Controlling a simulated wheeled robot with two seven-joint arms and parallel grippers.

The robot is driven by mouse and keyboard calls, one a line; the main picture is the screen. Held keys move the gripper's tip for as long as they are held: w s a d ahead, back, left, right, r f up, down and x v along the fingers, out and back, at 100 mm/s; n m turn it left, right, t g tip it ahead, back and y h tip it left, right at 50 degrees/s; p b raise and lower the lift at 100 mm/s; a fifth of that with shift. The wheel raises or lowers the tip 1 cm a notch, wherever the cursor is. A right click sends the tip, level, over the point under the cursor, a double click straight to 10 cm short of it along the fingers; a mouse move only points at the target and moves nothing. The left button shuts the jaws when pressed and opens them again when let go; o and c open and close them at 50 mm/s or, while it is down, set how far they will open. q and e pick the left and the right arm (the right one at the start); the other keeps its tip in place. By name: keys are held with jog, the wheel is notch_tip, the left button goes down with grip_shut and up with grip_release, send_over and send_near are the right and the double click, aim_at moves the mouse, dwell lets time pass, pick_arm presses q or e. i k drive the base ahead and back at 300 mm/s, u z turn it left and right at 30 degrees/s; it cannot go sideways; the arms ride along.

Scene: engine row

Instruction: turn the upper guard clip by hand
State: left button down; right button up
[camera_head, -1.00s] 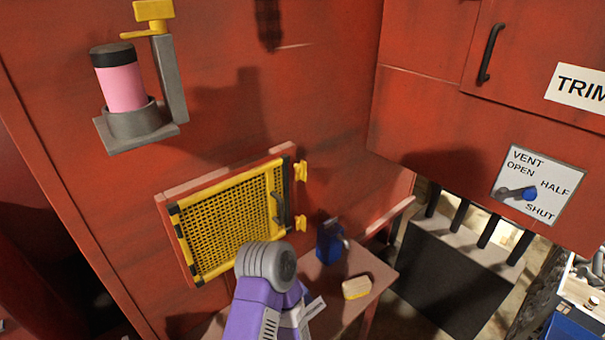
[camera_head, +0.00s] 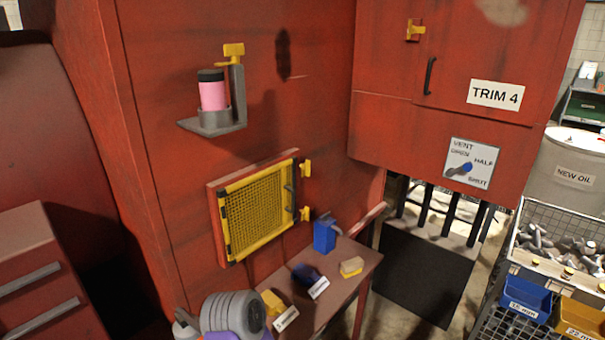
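The yellow mesh guard (camera_head: 255,212) is closed over an opening in the red cabinet wall, left of centre. The upper guard clip (camera_head: 306,168) is a small yellow piece at the frame's upper right edge. The lower guard clip (camera_head: 305,213) sits below it on the same edge. Both clips are too small to read their exact turn. A dark handle stands on the guard's right side. A grey ribbed joint of my arm, with purple below it, shows at the bottom. Neither gripper's fingers can be seen, and nothing of mine touches the upper clip.
Below the guard, a small table (camera_head: 345,288) holds a blue can (camera_head: 324,236), a pale yellow block (camera_head: 351,267) and labelled items. A pink jar (camera_head: 212,95) stands on a bracket above. The vent panel (camera_head: 468,164) is at right. Space before the clips is clear.

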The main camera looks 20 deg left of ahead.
aim_at(305, 168)
jog(key=z, duration=0.9)
jog(key=i, duration=0.8)
jog(key=u, duration=0.5)
